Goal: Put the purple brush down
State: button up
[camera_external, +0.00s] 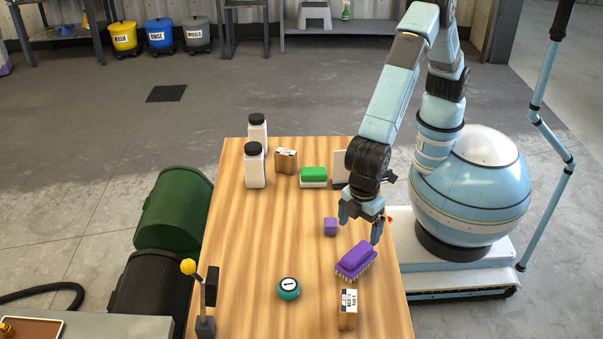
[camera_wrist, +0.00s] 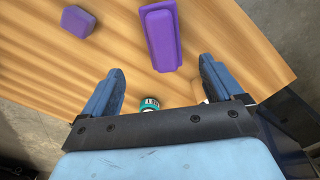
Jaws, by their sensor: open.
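The purple brush (camera_external: 355,259) rests on the wooden table (camera_external: 255,290) near its right edge, bristles down and tilted a little in the picture. My gripper (camera_external: 360,228) is open and empty, above the table just behind the brush in the external view. In the wrist view the brush (camera_wrist: 161,38) lies beyond the open fingers (camera_wrist: 160,92), apart from them. A small purple block (camera_external: 330,226) lies to the left of my gripper, and it also shows in the wrist view (camera_wrist: 78,21).
A teal round object (camera_external: 289,289) and a brown box (camera_external: 348,310) stand near the table's front. Two white bottles (camera_external: 254,168), another brown box (camera_external: 286,161) and a green-topped brush (camera_external: 314,176) stand at the back. A yellow-knobbed lever (camera_external: 205,300) is at the left edge. The table's left middle is clear.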

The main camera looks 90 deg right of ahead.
jog(key=w+d+r+m+t+y, duration=0.15)
jog(key=w+d+r, duration=0.25)
jog(key=d+r, duration=0.7)
jog(key=w+d+r+m, duration=0.25)
jog(key=d+r, duration=0.55)
jog(key=d, duration=0.5)
jog(key=s+d+r+m+t, duration=0.15)
jog(key=d+r, duration=0.25)
jog(key=d, duration=0.6)
jog(key=s+d+r, duration=0.3)
jog(key=d+r, duration=0.2)
jog(key=d, duration=0.4)
jog(key=s+d+m+t+h, duration=0.1)
jog(key=s+d+m+t, duration=0.1)
jog(key=s+d, duration=1.5)
jog(key=shift+s+d+f+m+t, duration=0.15)
jog(key=shift+s+d+m+t, duration=0.15)
jog(key=shift+s+m, duration=0.4)
